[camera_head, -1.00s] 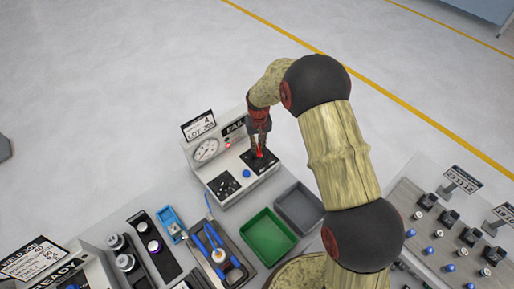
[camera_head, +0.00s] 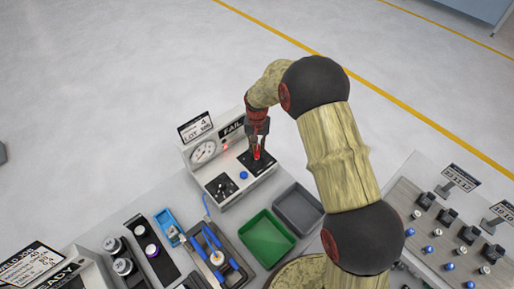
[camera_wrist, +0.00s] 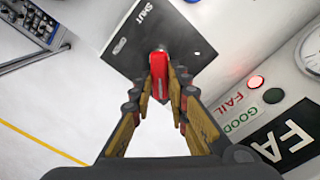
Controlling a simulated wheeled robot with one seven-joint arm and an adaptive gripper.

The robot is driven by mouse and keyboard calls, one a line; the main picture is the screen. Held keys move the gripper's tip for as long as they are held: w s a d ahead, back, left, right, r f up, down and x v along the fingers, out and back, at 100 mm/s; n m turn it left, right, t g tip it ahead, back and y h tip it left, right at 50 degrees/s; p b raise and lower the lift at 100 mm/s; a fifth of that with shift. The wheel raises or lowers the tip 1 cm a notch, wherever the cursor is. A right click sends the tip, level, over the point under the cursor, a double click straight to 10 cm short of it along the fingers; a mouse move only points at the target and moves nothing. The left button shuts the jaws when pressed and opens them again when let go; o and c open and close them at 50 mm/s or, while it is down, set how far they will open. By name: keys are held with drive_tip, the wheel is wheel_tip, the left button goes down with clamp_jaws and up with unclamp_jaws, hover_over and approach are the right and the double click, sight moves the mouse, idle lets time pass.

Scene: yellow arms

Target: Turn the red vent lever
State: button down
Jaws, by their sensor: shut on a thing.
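The red vent lever (camera_wrist: 158,72) stands on a dark plate (camera_wrist: 130,48) with a "SHUT" label in the wrist view. My gripper (camera_wrist: 163,82) is shut on the lever, with one finger on each side of it. In the head view my gripper (camera_head: 257,150) reaches down to the lever (camera_head: 257,154) at the right side of the grey test box (camera_head: 228,190). The lower part of the lever is partly hidden by the fingers.
The box carries a round gauge (camera_head: 203,152), a lit red FAIL lamp (camera_wrist: 256,82), a black knob (camera_head: 221,187) and a blue button (camera_head: 243,175). A green tray (camera_head: 267,238) and a grey tray (camera_head: 298,209) lie in front. Clear floor lies behind.

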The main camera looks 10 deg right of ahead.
sight(257, 150)
drive_tip(key=c, duration=1.7)
unclamp_jaws()
wheel_tip(257, 150, up, 12)
drive_tip(key=s+d+r+t+b, duration=0.2)
drive_tip(key=s+d+r+b, duration=0.1)
drive_tip(key=s, duration=0.8)
drive_tip(key=s+d+r+n+t+b, duration=0.1)
drive_tip(key=s+d+r+b, duration=0.3)
drive_tip(key=s, duration=0.7)
drive_tip(key=s+d+r+n+t+b, duration=0.1)
drive_tip(key=s+d+r+t+b, duration=0.1)
drive_tip(key=s, duration=0.9)
drive_tip(key=shift+s+d+r+t+b, duration=0.15)
drive_tip(key=shift+d+r+t+b, duration=0.15)
drive_tip(key=shift+d+r+b, duration=0.8)
